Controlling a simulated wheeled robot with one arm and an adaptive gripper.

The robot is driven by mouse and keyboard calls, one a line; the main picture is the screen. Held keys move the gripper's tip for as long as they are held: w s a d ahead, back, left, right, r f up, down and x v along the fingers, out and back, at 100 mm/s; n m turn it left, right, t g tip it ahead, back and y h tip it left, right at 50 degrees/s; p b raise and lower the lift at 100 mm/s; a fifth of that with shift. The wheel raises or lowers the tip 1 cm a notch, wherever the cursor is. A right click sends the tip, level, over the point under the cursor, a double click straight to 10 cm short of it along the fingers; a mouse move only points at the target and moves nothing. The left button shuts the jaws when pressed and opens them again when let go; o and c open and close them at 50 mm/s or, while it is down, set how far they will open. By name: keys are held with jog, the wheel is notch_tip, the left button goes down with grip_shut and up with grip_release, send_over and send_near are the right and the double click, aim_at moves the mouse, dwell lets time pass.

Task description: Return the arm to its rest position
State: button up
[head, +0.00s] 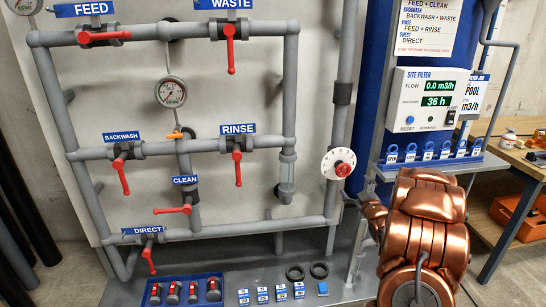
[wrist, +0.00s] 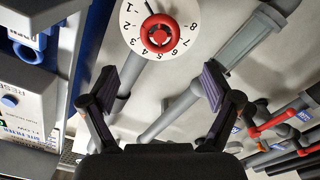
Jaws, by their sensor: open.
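My gripper shows in the wrist view (wrist: 155,90) with its two dark fingers spread apart and nothing between them. A white numbered dial with a red knob (wrist: 158,34) is beyond the fingertips there. In the head view the same dial (head: 338,163) sits on the right side of the pipe panel. My copper-coloured arm is at the lower right of the head view, just right of the dial, and hides part of the bench below the filter box. The fingers themselves are hard to make out in the head view.
Grey pipes with red-handled valves (head: 238,168) fill the panel on the left. The site filter box (head: 426,100) hangs above my arm, with blue tags below it. A blue tray of fittings (head: 184,291) and black rings (head: 296,272) lie on the ledge. A wooden bench (head: 515,160) stands right.

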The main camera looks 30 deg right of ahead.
dwell(0.3)
jog(key=s+a+m+g+y, duration=0.1)
jog(key=s+a+g, duration=0.35)
jog(key=a, duration=0.75)
jog(key=s+a+m+g+y, duration=0.1)
jog(key=s+a+m+g, duration=0.15)
jog(key=a+g, duration=0.6)
jog(key=s+a+r+g+y, duration=0.2)
jog(key=s+a+g, duration=0.1)
jog(key=s+a, duration=1.2)
jog(key=s+a+r+g+y, duration=0.2)
jog(key=s+a+g, duration=0.2)
jog(key=s+a, duration=1.1)
notch_tip(320, 180, up, 13)
jog(key=s+d+t+p, duration=0.1)
jog(key=d+p, duration=0.1)
jog(key=p, duration=1.1)
jog(key=shift+s+d+r+n, duration=0.2)
jog(key=shift+s+d+n, duration=0.1)
jog(key=shift+d+n, duration=0.05)
